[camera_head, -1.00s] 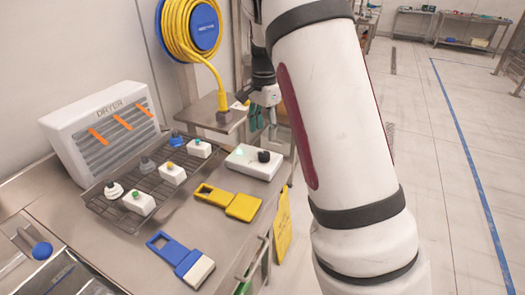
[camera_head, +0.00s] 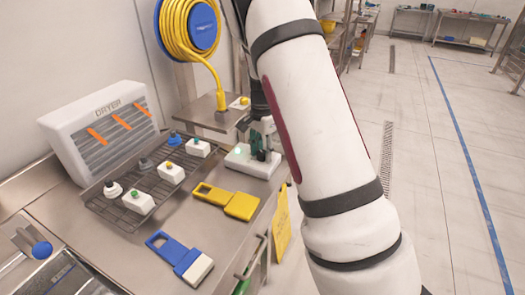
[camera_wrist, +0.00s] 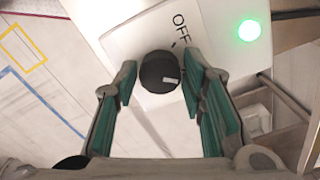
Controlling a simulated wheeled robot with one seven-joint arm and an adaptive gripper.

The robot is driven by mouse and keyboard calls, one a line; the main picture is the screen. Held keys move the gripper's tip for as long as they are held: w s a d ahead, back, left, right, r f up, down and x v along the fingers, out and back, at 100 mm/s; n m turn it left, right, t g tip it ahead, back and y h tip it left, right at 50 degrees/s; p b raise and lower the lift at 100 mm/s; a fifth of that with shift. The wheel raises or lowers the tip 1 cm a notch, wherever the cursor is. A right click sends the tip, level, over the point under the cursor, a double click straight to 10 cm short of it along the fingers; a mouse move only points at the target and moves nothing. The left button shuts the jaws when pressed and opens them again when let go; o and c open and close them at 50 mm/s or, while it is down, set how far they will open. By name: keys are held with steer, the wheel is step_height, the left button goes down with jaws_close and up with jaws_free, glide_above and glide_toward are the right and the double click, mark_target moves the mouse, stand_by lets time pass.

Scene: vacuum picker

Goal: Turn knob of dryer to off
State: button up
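The dryer (camera_head: 100,125) is a white box with a grey grille and orange streamers at the back left of the steel table. Its control box (camera_head: 240,161) is white with a lit green light and sits at the table's right side. In the wrist view the control box (camera_wrist: 215,25) shows the word OFF and a round black knob (camera_wrist: 160,72) with a white mark. My gripper (camera_wrist: 160,80) is open, with a green-padded finger on each side of the knob. In the head view my gripper (camera_head: 262,150) is over the control box and hides the knob.
A wire rack (camera_head: 150,183) with several small button parts stands in front of the dryer. A yellow tool (camera_head: 228,201) and a blue tool (camera_head: 180,258) lie on the table (camera_head: 110,250). A yellow hose reel (camera_head: 190,30) hangs behind.

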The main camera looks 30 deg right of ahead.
steer(key=c, duration=0.6)
steer(key=shift+o, duration=0.3)
steer(key=n+b, duration=0.1)
steer(key=n, duration=0.5)
steer(key=shift+n, duration=0.3)
steer(key=n, duration=0.3)
steer(key=shift+n, duration=2.3)
steer(key=o, duration=1.1)
